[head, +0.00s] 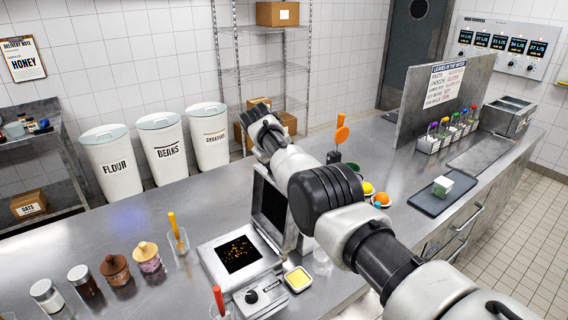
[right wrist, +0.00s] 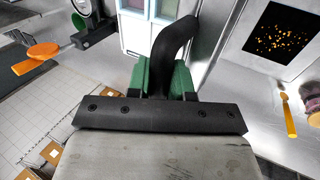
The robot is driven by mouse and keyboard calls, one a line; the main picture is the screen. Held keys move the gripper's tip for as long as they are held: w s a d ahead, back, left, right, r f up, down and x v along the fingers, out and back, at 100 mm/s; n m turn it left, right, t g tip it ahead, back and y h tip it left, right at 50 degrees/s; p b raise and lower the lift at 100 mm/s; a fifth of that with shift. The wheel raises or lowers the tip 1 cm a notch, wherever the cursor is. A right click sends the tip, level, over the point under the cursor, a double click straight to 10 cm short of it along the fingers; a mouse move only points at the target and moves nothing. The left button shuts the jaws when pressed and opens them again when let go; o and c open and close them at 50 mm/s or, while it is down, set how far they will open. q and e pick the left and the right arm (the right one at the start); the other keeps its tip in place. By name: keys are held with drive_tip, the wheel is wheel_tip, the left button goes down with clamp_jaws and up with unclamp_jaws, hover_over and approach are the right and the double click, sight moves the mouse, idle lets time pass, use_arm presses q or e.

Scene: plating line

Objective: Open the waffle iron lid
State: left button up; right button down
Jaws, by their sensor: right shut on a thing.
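The waffle iron (head: 222,262) stands on the steel counter. Its dark cooking plate (head: 238,253) faces up with orange crumbs on it. The lid (head: 271,208) stands raised, about upright, at the base's right side, dark inner face showing. My right arm crosses in front of the lid and hides part of it. In the right wrist view my right gripper (right wrist: 165,80) has its green pads closed around the black curved handle (right wrist: 176,42). The crumbed plate also shows there at the upper right (right wrist: 278,35). My left gripper is in neither view.
A yellow-filled square dish (head: 298,278) and a control knob (head: 251,296) are at the iron's front. Several jars (head: 115,269) and a glass with an orange-handled tool (head: 178,240) stand left. A dark tray (head: 442,197) lies right. Counter behind the jars is clear.

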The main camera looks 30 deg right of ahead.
drive_tip(key=shift+a+f, duration=0.1)
drive_tip(key=shift+a, duration=0.05)
drive_tip(key=c, duration=1)
unclamp_jaws()
drive_tip(key=shift+b+v, duration=1.25)
drive_tip(key=shift+v, duration=4.15)
